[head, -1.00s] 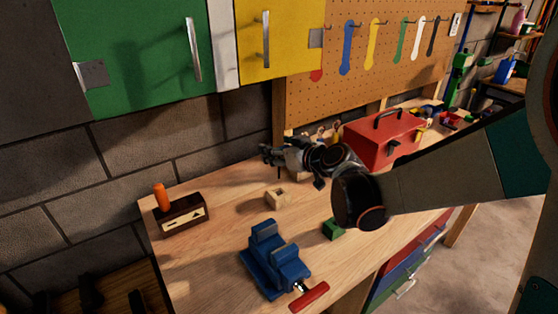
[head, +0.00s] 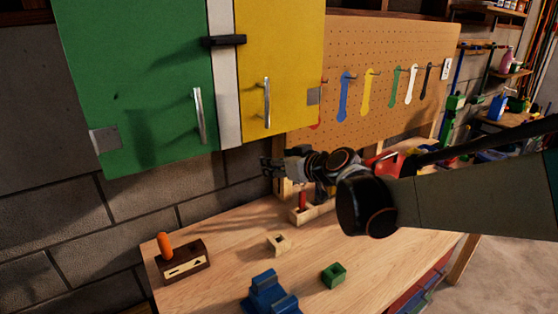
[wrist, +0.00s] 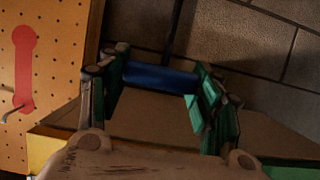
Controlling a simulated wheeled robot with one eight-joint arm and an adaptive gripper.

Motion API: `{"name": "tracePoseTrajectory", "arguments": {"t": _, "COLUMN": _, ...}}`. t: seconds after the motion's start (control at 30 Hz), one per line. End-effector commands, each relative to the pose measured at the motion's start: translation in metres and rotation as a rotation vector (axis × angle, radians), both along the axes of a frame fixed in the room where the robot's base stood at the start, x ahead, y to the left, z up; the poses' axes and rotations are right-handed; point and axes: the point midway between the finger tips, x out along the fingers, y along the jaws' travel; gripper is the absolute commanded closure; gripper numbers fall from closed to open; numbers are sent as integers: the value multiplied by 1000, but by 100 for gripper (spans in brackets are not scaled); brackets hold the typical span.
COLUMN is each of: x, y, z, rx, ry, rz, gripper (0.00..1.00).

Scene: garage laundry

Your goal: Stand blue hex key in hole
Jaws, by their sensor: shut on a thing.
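My gripper (wrist: 155,85) is shut on the blue hex key (wrist: 160,78). The blue part lies crosswise between the green finger pads, and a thin dark shaft runs from it toward the top of the wrist view. In the head view my gripper (head: 272,168) is raised above the back of the workbench, in front of the wall; the key cannot be made out there. Below it stands a pale wooden holder (head: 297,216) with a red-handled tool in it, partly hidden by my arm. A small pale block with a hole (head: 278,244) and a green block with a hole (head: 334,274) sit apart on the bench.
A blue vise (head: 268,292) stands at the bench front. A dark wooden block with an orange peg (head: 182,262) is at left. Green and yellow cabinets (head: 285,60) hang above, beside a pegboard (head: 395,60). A red toolbox (head: 383,163) is mostly hidden behind my arm.

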Motion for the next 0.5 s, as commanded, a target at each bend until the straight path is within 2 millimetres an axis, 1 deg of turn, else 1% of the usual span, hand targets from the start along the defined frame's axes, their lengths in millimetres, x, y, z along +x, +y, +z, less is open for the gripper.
{"name": "tracePoseTrajectory", "arguments": {"t": 0.03, "x": 0, "y": 0, "z": 5, "rx": 0, "ry": 0, "rz": 0, "gripper": 65}}
{"name": "tracePoseTrajectory", "arguments": {"t": 0.5, "x": 0, "y": 0, "z": 30, "rx": 0, "ry": 0, "rz": 0, "gripper": 65}}
